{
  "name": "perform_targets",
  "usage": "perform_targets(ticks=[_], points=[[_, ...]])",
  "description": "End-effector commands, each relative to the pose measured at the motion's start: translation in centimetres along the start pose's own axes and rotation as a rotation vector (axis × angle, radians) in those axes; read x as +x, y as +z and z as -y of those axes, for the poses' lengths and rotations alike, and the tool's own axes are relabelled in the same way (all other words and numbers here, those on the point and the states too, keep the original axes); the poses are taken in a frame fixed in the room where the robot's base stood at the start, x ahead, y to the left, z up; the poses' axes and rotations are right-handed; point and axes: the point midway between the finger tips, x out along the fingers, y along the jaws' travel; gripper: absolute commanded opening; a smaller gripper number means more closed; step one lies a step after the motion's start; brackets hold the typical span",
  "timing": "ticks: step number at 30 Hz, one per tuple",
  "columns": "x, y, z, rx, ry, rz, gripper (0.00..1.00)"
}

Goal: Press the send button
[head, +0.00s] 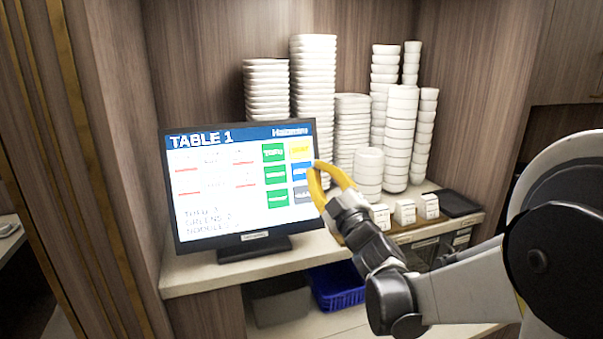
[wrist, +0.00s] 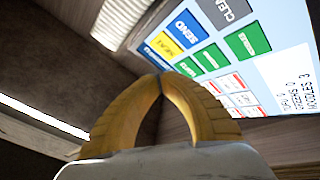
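The order screen (head: 230,212) stands on the counter, headed TABLE 1, with green, yellow, blue and grey buttons on its right side. The blue send button (head: 298,172) is at the right edge in the head view, just left of my gripper. In the wrist view the send button (wrist: 187,27) reads SEND, between the yellow button (wrist: 160,43) and the grey clear button (wrist: 228,9). My gripper (head: 317,165) has yellow curved fingers close to the screen's right edge. In the wrist view the fingertips (wrist: 161,77) meet with nothing between them. I cannot tell contact with the screen.
Tall stacks of white plates and bowls (head: 313,100) stand behind and right of the screen. Small white boxes (head: 404,212) and a dark tray (head: 457,203) lie right of my gripper. A blue basket (head: 337,288) sits on the shelf below.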

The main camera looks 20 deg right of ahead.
Motion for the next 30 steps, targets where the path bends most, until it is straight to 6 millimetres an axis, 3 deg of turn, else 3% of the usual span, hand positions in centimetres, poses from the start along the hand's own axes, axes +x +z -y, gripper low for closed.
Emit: perform_targets(ticks=[15, 30], points=[[5.2, 2.9, 3.0, 0.001, -0.001, 0.0, 0.0], [6.0, 3.2, 3.3, 0.0, 0.0, 0.001, 0.0]])
